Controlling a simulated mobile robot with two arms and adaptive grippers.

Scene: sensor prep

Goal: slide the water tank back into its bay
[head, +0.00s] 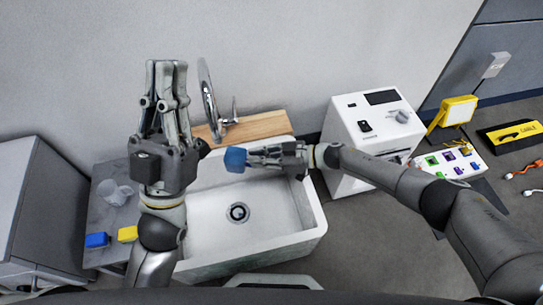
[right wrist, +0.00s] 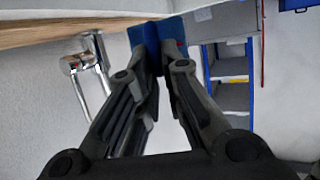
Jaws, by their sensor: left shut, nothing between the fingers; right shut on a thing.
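My right gripper (head: 248,158) is shut on a small blue block (head: 235,160), held above the back of the white sink. In the right wrist view the fingertips (right wrist: 160,52) close on the blue block (right wrist: 148,38). I cannot tell whether this block is the water tank. My left gripper (head: 167,66) points up, shut and empty, left of the sink. A white machine (head: 345,122) with a dark screen and a knob stands right of the sink; a dark slot shows low on its front. My right forearm partly hides it, and I cannot make out the bay clearly.
The white sink (head: 275,232) is empty, with a tap (head: 229,118) and wooden board (head: 262,125) behind. Clear cups (head: 113,192), a blue block (head: 97,240) and a yellow block (head: 128,233) are on the left counter.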

